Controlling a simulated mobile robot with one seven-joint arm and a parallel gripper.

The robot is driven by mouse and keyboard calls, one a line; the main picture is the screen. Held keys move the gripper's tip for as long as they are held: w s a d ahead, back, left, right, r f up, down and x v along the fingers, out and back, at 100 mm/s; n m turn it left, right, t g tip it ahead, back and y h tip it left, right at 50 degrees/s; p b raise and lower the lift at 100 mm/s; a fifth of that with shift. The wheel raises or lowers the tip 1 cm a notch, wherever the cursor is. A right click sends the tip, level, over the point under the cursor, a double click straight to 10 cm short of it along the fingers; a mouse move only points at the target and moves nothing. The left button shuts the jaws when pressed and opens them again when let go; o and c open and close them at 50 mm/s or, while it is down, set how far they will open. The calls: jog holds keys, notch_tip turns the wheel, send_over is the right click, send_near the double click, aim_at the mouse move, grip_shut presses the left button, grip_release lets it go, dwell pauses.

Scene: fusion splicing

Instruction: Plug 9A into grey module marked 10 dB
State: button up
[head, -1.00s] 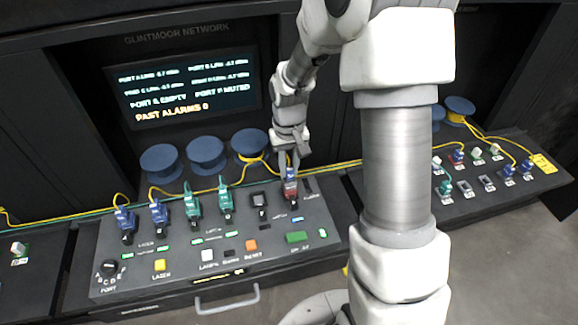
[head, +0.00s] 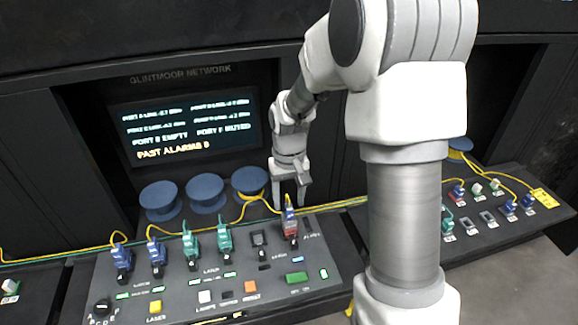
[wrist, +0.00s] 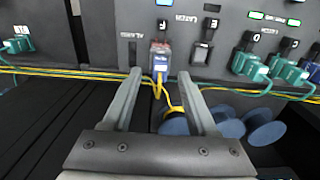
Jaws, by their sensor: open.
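A blue plug (head: 289,214) on a yellow cable stands in a red module (head: 291,232) at the right end of the main console. In the wrist view the blue plug (wrist: 159,65) and red module (wrist: 160,48) sit below the port marked F. My gripper (head: 289,199) is open and empty, just above and behind this plug. In the wrist view its fingertips (wrist: 160,75) lie either side of the yellow cable, apart from the plug. No 9A tag or 10 dB mark is legible, so I cannot tell which plug or module bears them.
Blue plugs (head: 122,257) and green plugs (head: 191,243) fill other console ports. Dark blue spools (head: 206,190) and yellow cables lie behind. The right-hand panel (head: 490,240) holds red, white, green and blue pieces and grey sockets (head: 488,217). A screen (head: 187,126) stands behind.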

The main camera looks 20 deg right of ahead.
notch_tip(320, 180, up, 14)
jog(key=s+r+t, duration=0.2)
jog(key=s, duration=0.8)
jog(key=s+r+t, duration=0.3)
jog(key=s, duration=0.7)
jog(key=shift+s+r+t, duration=0.15)
jog(key=shift+s+t, duration=0.1)
jog(key=shift+t, duration=0.05)
